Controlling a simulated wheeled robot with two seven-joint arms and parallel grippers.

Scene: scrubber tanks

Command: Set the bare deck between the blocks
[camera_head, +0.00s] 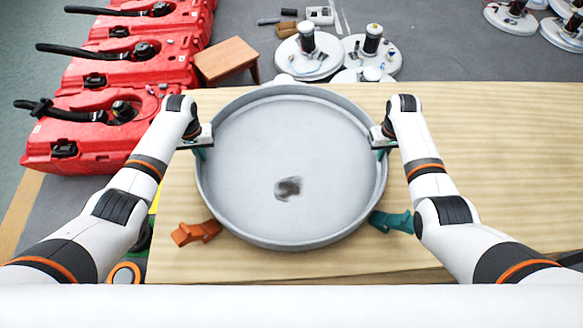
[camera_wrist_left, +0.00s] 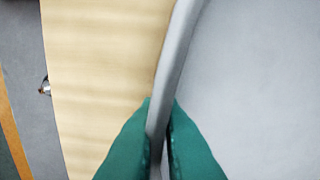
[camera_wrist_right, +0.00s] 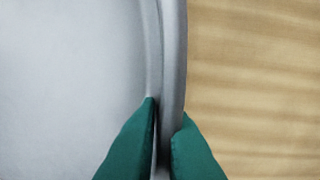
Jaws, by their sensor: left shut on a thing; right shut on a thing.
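The bare deck (camera_head: 291,155) is a large round grey pan with a raised rim and a dark smudge low on its face. It lies over the wooden table in the head view. My left gripper (camera_head: 203,150) is shut on its left rim, with the rim between green fingers in the left wrist view (camera_wrist_left: 160,140). My right gripper (camera_head: 380,150) is shut on its right rim, likewise in the right wrist view (camera_wrist_right: 162,140). An orange block (camera_head: 196,232) lies at the deck's lower left. A teal block (camera_head: 392,221) lies at its lower right. I cannot tell whether the deck touches the table.
The wooden table (camera_head: 500,150) is clear to the right. Beyond it on the floor are round white decks with black motors (camera_head: 372,45), a small wooden stool (camera_head: 227,58) and small parts. Red tanks (camera_head: 110,125) stand in a row at the left.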

